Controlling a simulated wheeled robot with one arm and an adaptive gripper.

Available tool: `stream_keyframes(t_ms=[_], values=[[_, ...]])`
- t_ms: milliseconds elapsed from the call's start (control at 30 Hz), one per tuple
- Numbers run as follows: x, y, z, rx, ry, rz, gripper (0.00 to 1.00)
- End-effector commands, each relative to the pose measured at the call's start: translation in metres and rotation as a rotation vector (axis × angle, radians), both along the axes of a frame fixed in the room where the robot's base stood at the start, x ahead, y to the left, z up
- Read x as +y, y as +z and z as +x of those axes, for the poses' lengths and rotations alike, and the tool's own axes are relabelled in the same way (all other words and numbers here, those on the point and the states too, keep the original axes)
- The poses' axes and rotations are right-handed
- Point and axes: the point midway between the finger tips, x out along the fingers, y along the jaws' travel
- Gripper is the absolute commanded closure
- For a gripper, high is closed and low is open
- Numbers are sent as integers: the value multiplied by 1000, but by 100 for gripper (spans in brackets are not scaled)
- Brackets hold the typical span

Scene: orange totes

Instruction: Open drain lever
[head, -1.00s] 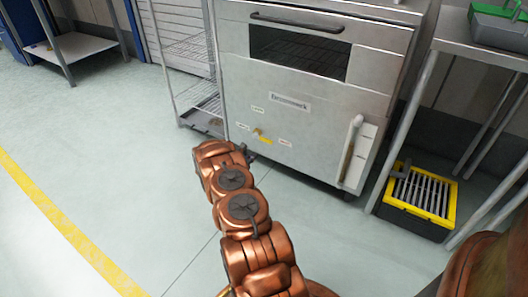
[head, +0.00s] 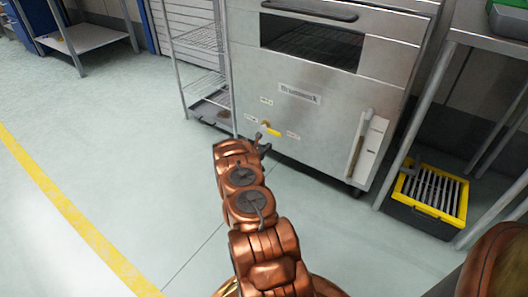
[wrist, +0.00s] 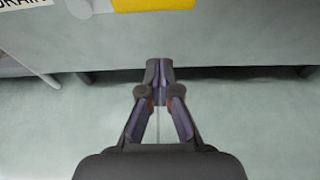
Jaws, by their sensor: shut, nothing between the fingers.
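The drain lever (head: 271,130) is a small yellow handle low on the front of the steel oven-like cabinet (head: 310,125). It points right and slightly down. In the wrist view a yellow lever part (wrist: 152,5) is cut off by the top edge, with a partly cut "DRAIN" label (wrist: 25,3) to its left. My gripper (wrist: 159,70) is shut and empty, with its fingertips below the yellow part in the picture and apart from it. In the head view my gripper (head: 264,145) is small and dark, just below the lever. Its fingertips are hard to make out there.
A wire rack (head: 200,75) stands left of the cabinet. A white-handled fitting (head: 361,145) is on the cabinet's lower right. A black and yellow bin (head: 430,192) sits under a steel table (head: 484,35) at right. The floor (head: 110,165) at left is clear.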

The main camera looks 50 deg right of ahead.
Motion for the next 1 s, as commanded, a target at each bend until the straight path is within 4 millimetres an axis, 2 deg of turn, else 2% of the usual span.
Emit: stream_keyframes(t_ms=[200,533,1000], values=[[-22,-11,0,1,-1,-1,100],[-41,-16,2,1,1,-1,100],[-40,9,2,1,1,1,100]])
